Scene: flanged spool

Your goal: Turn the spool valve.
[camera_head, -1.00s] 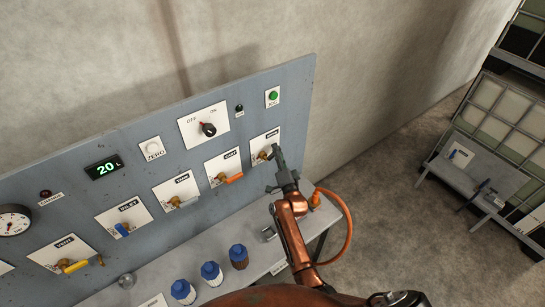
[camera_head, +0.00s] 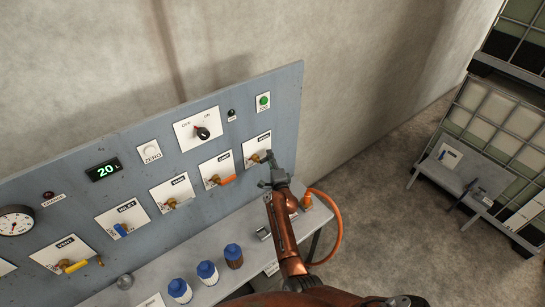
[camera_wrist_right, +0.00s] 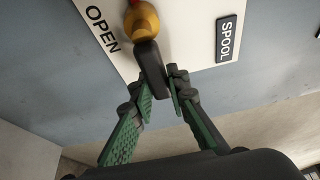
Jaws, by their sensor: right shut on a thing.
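The spool valve's white plate (camera_head: 257,146) is the rightmost valve plate on the grey panel. It also shows in the right wrist view, with the label SPOOL (camera_wrist_right: 226,39) and the word OPEN. A brass stem (camera_wrist_right: 142,20) with a dark handle (camera_wrist_right: 150,65) sticks out from the plate there. My right gripper (camera_head: 269,158) is at this valve; in the wrist view its green-padded fingers (camera_wrist_right: 160,92) are shut on the end of the dark handle. In the head view the gripper partly hides the handle. My left gripper is out of view.
Other valves with orange (camera_head: 226,180), blue (camera_head: 121,229) and yellow (camera_head: 76,267) handles line the panel to the left. Blue-capped bottles (camera_head: 207,271) stand on the shelf below. An orange hose (camera_head: 338,235) loops right of my arm. A display (camera_head: 104,169) reads 20.

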